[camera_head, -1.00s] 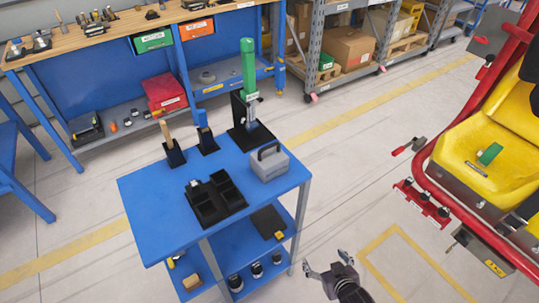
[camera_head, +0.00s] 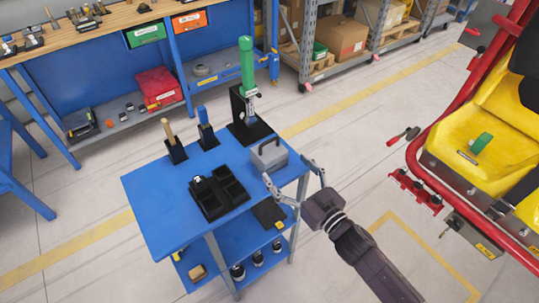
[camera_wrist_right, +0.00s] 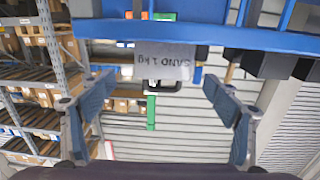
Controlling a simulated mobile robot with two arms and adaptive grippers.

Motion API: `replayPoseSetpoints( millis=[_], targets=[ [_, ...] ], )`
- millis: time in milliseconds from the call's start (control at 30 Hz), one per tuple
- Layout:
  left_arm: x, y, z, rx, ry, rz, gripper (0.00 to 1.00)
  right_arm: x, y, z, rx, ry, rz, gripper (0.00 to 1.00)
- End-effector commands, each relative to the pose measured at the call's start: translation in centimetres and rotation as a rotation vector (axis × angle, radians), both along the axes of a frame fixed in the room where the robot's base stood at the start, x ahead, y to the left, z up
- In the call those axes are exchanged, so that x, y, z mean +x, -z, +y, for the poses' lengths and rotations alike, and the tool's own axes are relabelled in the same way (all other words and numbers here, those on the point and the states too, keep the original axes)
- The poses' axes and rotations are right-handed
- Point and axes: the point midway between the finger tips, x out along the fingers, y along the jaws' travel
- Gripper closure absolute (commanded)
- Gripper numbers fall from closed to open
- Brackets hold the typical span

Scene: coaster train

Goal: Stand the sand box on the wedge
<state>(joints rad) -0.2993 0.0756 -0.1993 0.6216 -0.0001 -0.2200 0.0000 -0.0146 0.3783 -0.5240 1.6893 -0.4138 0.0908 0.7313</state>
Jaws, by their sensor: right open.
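The sand box (camera_head: 268,154) is a grey box with a dark handle, standing upright at the right end of the blue cart top. In the right wrist view, which is upside down, its face reads "SAND 1 kg" (camera_wrist_right: 164,66). My right gripper (camera_head: 291,172) is open and empty at the cart's right edge, in front of the box. In the wrist view the box shows beyond and between its spread fingers (camera_wrist_right: 158,88); I see no contact. A small green piece (camera_head: 481,143) on the yellow seat looks like the wedge. My left gripper is not in view.
The blue cart (camera_head: 150,205) also carries a black tray (camera_head: 218,193), a tall green-topped tool (camera_head: 247,75) on a black stand, and two smaller holders. The red-framed yellow seat (camera_head: 510,105) is at right. Open floor lies between cart and seat.

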Motion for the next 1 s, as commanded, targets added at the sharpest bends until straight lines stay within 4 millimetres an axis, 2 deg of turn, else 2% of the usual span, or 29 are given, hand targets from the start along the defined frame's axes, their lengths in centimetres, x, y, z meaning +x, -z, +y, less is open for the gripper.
replayPoseSetpoints(
  millis=[167, 567, 700, 1000],
  targets=[
    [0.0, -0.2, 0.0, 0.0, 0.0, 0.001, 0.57, 0.5, -0.3, 1.1, 0.011, -0.038, -0.019, 0.18],
    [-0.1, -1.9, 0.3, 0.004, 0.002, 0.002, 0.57, 4.9, -1.5, 3.8, 0.009, -0.036, -0.018, 0.18],
    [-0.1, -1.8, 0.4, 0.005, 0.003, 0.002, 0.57, 6.0, -1.1, 4.7, 0.011, -0.036, -0.017, 0.18],
    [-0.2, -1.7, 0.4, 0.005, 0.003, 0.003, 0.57, 6.4, -1.0, 4.9, 0.01, -0.036, -0.017, 0.18]
  ],
)
